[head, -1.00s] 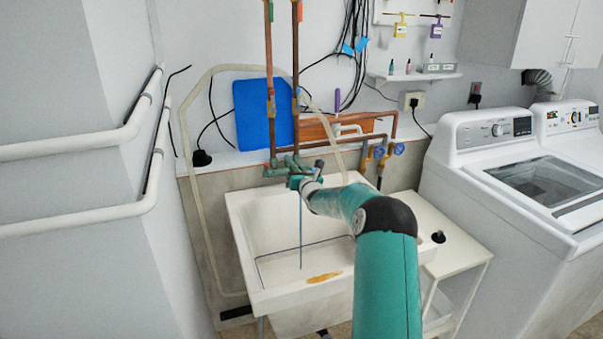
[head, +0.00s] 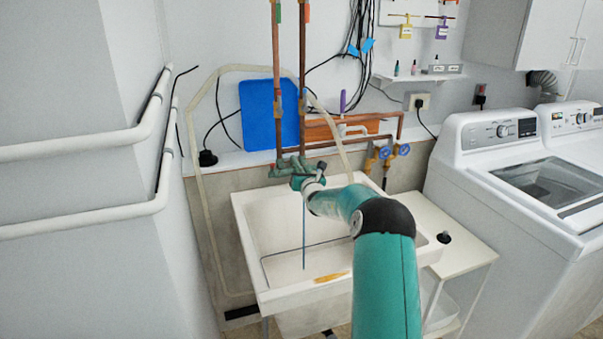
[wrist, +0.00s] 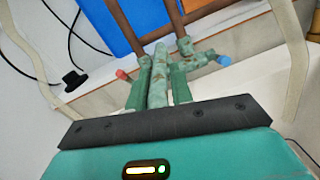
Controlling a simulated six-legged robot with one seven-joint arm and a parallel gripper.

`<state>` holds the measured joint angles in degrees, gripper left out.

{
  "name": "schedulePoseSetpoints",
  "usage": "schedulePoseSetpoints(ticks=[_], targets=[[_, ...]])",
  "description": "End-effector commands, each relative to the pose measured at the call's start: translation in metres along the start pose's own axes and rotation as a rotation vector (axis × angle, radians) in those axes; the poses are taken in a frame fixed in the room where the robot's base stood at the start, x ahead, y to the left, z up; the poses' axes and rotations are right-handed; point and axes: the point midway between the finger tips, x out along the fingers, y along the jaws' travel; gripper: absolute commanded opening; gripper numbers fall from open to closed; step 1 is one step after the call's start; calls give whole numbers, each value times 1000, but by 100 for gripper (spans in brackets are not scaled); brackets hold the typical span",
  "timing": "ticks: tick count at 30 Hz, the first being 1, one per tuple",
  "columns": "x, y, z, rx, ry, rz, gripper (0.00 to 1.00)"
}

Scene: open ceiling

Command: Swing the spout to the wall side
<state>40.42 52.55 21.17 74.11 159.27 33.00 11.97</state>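The greenish, worn faucet (head: 290,165) is at the back of the white sink, under two copper pipes. In the wrist view, its spout (wrist: 158,78) runs from the faucet body toward my gripper (wrist: 158,93). One finger is on each side of the spout, with little or no gap. I cannot tell whether they press on it. The wrist view also shows a red handle end (wrist: 122,75) and a blue one (wrist: 223,60). In the head view, my gripper (head: 302,183) is at the spout and hides much of it. A thin blue stream (head: 304,235) hangs down into the basin.
The white sink (head: 262,297) has an orange-brown patch on its front rim. A blue board (head: 262,112) leans on the wall behind. A pale hose (head: 200,215) loops left of the sink. A white side table (head: 462,262) and washing machines (head: 480,185) stand right.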

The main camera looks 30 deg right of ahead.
Motion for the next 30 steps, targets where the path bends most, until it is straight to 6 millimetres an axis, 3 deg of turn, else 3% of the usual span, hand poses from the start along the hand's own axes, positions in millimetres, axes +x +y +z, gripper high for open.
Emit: schedulePoseSetpoints(ticks=[2, 11, 16, 30], targets=[[0, 0, -1, 0, 1, -1, 39], [-1, 1, 0, -1, 0, 0, 39], [-12, 1, 1, -3, 0, 0, 39], [-96, 0, 2, -3, -1, -2, 39]])
